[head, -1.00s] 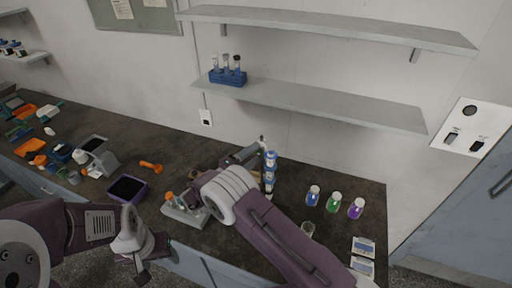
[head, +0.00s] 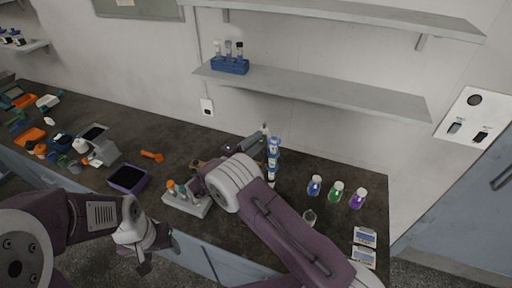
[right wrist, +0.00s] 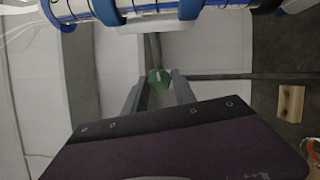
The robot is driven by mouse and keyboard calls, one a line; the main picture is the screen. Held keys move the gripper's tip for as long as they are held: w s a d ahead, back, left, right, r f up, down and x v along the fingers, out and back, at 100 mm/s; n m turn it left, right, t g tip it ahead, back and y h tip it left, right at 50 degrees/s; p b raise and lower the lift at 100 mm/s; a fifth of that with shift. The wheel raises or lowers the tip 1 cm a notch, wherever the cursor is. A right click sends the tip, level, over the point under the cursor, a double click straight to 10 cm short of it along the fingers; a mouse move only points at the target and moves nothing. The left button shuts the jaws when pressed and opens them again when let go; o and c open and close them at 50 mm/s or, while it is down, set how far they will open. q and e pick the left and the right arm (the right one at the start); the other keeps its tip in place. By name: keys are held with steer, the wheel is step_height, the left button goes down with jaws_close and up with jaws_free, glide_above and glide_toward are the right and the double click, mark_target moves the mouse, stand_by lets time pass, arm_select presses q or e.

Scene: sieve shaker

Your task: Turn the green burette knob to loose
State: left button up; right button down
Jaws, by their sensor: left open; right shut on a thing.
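The green knob (right wrist: 159,80) shows in the right wrist view, between the fingertips of my right gripper (right wrist: 158,88), which is shut on it. The knob's turned position cannot be told. A clear tube with blue bands (right wrist: 130,10) crosses the top of that view. In the head view a slim blue and white column (head: 272,155) stands upright behind my right arm. My left gripper (head: 150,258) is open and empty, low in the head view, in front of the bench's front edge.
A small rack (head: 187,203) with orange-capped tubes stands left of my right arm. Blue, green and purple flasks (head: 336,194) stand right of the column. A purple-rimmed tray (head: 141,184) sits further left. A shelf (head: 320,97) hangs above the bench.

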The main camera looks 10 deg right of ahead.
steer(key=shift+d+f+n+b, duration=0.1)
steer(key=shift+f+n+b, duration=0.25)
steer(key=shift+n+b, duration=0.2)
steer(key=shift+r+n+t, duration=0.1)
steer(key=shift+n+t, duration=0.2)
steer(key=shift+n, duration=0.15)
steer(key=shift+r, duration=0.2)
arm_select(q)
step_height(320, 180, down, 3)
steer(key=shift+r, duration=0.15)
arm_select(e)
steer(key=shift+r, duration=0.1)
steer(key=c, duration=1)
jaws_free()
steer(key=shift+c, duration=0.2)
arm_select(q)
steer(key=shift+d, duration=0.25)
arm_select(e)
steer(key=shift+d, duration=0.2)
